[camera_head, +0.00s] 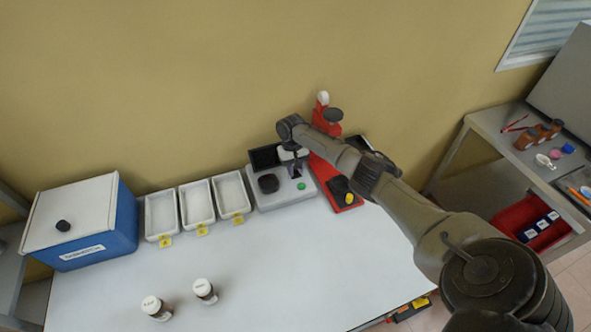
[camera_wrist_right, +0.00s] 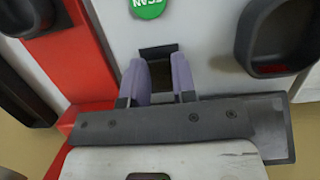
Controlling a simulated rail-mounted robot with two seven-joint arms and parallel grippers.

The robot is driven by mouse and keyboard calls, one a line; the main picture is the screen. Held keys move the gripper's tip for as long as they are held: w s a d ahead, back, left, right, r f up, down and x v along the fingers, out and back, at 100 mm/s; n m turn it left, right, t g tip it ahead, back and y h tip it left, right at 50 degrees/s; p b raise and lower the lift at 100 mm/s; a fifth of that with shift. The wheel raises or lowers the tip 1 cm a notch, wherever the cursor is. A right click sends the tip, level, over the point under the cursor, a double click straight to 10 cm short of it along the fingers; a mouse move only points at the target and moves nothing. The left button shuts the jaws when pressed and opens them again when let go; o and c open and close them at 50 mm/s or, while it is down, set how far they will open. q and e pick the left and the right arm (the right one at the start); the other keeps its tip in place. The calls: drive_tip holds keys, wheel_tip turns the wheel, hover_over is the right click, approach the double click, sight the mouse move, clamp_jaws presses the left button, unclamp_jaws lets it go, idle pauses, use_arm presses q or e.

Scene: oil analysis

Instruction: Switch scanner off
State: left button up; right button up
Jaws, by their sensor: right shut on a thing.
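The scanner (camera_head: 265,200) is a light grey device at the back of the white table. It has a dark screen, a black round cup and a green button (camera_head: 301,186). The green scan button (camera_wrist_right: 148,8) and a dark slot (camera_wrist_right: 158,52) show in the right wrist view. My right gripper (camera_head: 294,168) is at the scanner, behind the green button. Its two pale purple fingers (camera_wrist_right: 164,80) straddle the area at the slot, shut on a small part of the scanner. What lies between the fingertips is mostly hidden. My left gripper is not in view.
A red device (camera_head: 323,176) stands close right of the scanner. Left of it are white trays (camera_head: 198,203) with yellow tags and a blue box (camera_head: 108,240) with a white lid. Two small jars (camera_head: 205,291) stand in front. The table's front middle is clear.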

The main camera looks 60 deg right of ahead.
idle(0.3)
drive_tip(key=o, duration=0.9)
drive_tip(key=shift+p+v, duration=0.3)
drive_tip(key=shift+v, duration=6.6)
drive_tip(key=shift+w, duration=0.1)
